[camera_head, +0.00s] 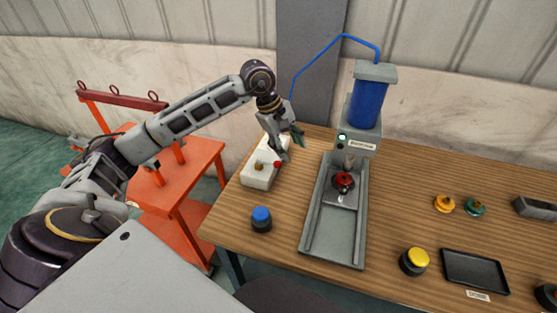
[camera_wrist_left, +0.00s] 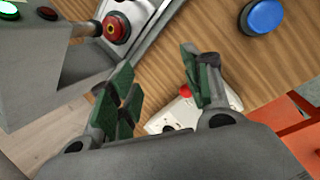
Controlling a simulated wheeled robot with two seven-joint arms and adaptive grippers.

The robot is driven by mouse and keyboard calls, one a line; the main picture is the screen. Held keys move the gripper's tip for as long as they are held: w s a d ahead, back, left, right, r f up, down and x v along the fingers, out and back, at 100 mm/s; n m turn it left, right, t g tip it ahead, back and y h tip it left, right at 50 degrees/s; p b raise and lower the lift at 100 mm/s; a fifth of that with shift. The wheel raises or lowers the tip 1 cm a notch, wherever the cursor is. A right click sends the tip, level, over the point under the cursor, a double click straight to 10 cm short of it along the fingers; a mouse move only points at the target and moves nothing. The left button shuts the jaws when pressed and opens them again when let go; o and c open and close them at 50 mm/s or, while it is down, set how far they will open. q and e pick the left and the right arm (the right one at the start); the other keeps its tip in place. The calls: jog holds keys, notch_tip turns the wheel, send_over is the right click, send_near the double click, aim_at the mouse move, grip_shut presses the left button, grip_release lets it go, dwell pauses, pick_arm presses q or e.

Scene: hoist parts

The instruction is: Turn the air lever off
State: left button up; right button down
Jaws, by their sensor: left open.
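A white box (camera_head: 258,178) lies on the table's left part, against the back. It bears a red knob (camera_head: 278,164), which looks like the end of the air lever, and a brass fitting (camera_head: 258,166). My left gripper (camera_head: 292,146) is open and empty over the box's right side and hides part of it. In the left wrist view my gripper (camera_wrist_left: 160,75) has its green-padded fingers spread. The red knob (camera_wrist_left: 208,97) shows beside and partly behind the right finger, with the white box (camera_wrist_left: 185,115) below; contact cannot be told. The lever's arm is mostly hidden.
A press with a blue cylinder (camera_head: 366,103) stands right of the box, a red part (camera_head: 343,181) under it. A blue button (camera_head: 261,219) is in front of the box. A yellow button (camera_head: 414,261) and black tray (camera_head: 474,270) lie right. An orange stand (camera_head: 175,195) is left.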

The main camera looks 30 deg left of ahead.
aim_at(277, 162)
pick_arm(q)
jog(key=a+r+y, duration=0.1)
jog(key=a+y, duration=0.1)
jog(key=a, duration=0.5)
jog(key=shift+w+a+r+y, duration=0.2)
jog(key=shift+w+r+y, duration=0.05)
jog(key=shift+y, duration=0.15)
jog(key=shift+f, duration=0.15)
jog(key=shift+p+x, duration=0.6)
jog(key=shift+x, duration=6.2)
jog(key=shift+s, duration=0.15)
jog(key=shift+c, duration=0.5)
grip_shut()
